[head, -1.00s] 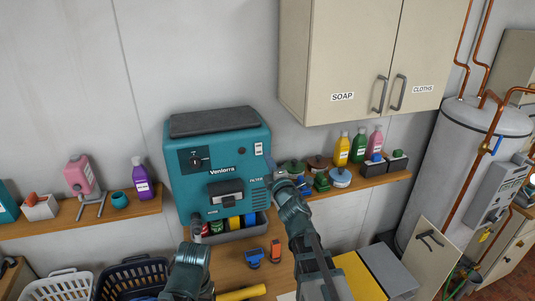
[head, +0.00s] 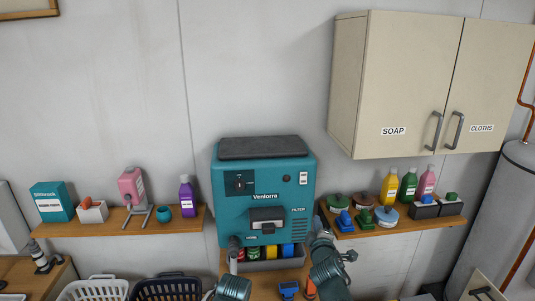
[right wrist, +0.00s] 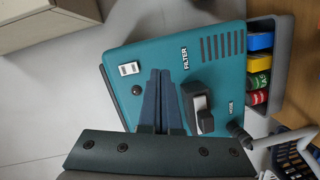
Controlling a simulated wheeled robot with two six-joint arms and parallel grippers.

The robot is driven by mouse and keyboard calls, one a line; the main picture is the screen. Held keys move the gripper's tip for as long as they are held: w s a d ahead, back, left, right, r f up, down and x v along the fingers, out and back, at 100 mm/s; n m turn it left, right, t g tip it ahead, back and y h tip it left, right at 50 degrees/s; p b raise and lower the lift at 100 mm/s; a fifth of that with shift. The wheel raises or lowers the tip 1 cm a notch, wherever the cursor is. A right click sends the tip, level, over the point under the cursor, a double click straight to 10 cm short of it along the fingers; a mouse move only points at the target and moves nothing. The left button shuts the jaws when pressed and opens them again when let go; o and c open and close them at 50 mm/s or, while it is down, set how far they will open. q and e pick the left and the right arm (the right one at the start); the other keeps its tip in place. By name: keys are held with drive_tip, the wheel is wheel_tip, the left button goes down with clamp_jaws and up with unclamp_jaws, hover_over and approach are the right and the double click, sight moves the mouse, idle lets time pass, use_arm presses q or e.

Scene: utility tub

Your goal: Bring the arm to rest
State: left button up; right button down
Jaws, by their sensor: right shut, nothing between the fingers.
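My right arm comes up from the bottom of the head view. Its gripper (head: 322,228) is by the lower right edge of the teal Venlorra machine (head: 230,207), in front of the wall shelf's left end. In the right wrist view its two dark blue fingers (right wrist: 161,100) are together and empty. They overlap the machine's front (right wrist: 215,72) in that view; I cannot tell the gap. Of my left arm only a link shows at the bottom of the head view; its gripper is out of sight.
The right shelf (head: 400,226) holds bottles, lidded pots and dark boxes, close to my right gripper. A cupboard (head: 395,85) hangs above. A white basket (head: 92,290) and a dark basket (head: 165,290) stand below.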

drive_tip(key=s+a+f+m+g+b, duration=0.2)
drive_tip(key=s+f+g, duration=0.1)
drive_tip(key=f, duration=0.4)
drive_tip(key=s+a+f+m+g+b, duration=0.2)
drive_tip(key=s+f+g+b, duration=0.1)
drive_tip(key=f, duration=0.5)
drive_tip(key=s+a+f+m+g+b, duration=0.2)
drive_tip(key=s+a+f+m+g, duration=0.1)
drive_tip(key=f, duration=0.4)
use_arm(q)
wheel_tip(320, 180, down, 13)
drive_tip(key=b, duration=0.4)
drive_tip(key=shift+f+b, duration=0.15)
drive_tip(key=shift+b, duration=0.15)
use_arm(e)
drive_tip(key=s+a+f+g, duration=0.2)
drive_tip(key=s+f, duration=0.1)
drive_tip(key=s, duration=0.2)
drive_tip(key=s+a+f+m+g, duration=0.1)
drive_tip(key=s+a+f+g, duration=0.2)
drive_tip(key=s+f, duration=0.1)
drive_tip(key=s+a+f+m+g+y, duration=0.1)
drive_tip(key=s+a+f+g, duration=0.1)
drive_tip(key=s, duration=0.5)
drive_tip(key=shift+a+f+g, duration=0.3)
drive_tip(key=shift+f, duration=0.35)
